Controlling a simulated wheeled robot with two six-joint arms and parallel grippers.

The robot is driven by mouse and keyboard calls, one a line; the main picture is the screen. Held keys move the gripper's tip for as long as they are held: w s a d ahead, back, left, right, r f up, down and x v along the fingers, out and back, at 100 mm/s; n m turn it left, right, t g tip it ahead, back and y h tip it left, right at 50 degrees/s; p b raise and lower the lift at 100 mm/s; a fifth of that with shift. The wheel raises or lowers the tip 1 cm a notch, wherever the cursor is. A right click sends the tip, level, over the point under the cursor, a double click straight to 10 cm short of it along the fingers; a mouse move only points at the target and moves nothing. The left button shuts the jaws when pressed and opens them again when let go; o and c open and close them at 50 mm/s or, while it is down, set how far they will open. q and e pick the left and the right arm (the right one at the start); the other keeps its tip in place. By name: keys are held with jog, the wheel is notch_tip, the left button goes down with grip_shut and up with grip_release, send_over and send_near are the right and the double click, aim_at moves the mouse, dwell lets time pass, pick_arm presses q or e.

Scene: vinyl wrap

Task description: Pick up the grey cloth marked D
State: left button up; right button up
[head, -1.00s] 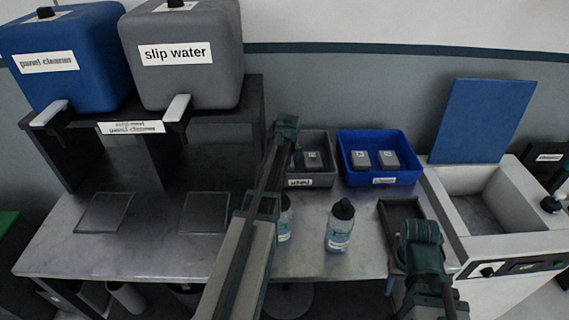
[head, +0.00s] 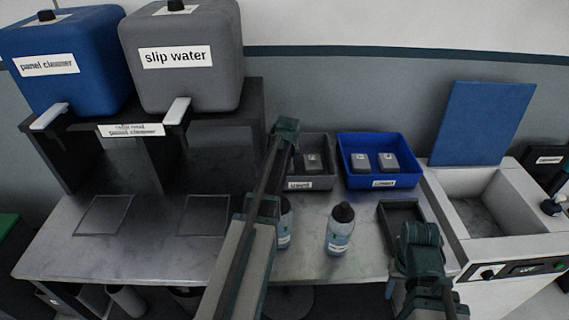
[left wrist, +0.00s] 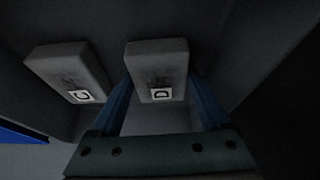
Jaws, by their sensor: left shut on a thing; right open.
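The grey cloth marked D (left wrist: 157,65) is a folded block in the left wrist view, in a dark grey bin (head: 318,182). My left gripper (left wrist: 162,98) is shut on it, with one blue finger along each side. The cloth marked C (left wrist: 70,70) lies beside it, apart from the fingers. In the head view one grey cloth (head: 313,162) shows in the bin, while my left arm hides the D cloth and the left fingertips. My right gripper (head: 420,245) is at the lower right, open, away from the bin; its fingertips are hard to make out.
A blue bin (head: 382,182) with two grey cloths stands right of the grey bin. A spray bottle (head: 340,228) and another bottle (head: 284,225) stand in front. A dark tray (head: 402,212) and a white sink (head: 500,250) are at the right. Tanks stand at the left.

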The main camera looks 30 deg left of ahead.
notch_tip(320, 180, up, 10)
jog(key=p, duration=1)
jog(key=shift+r, duration=0.2)
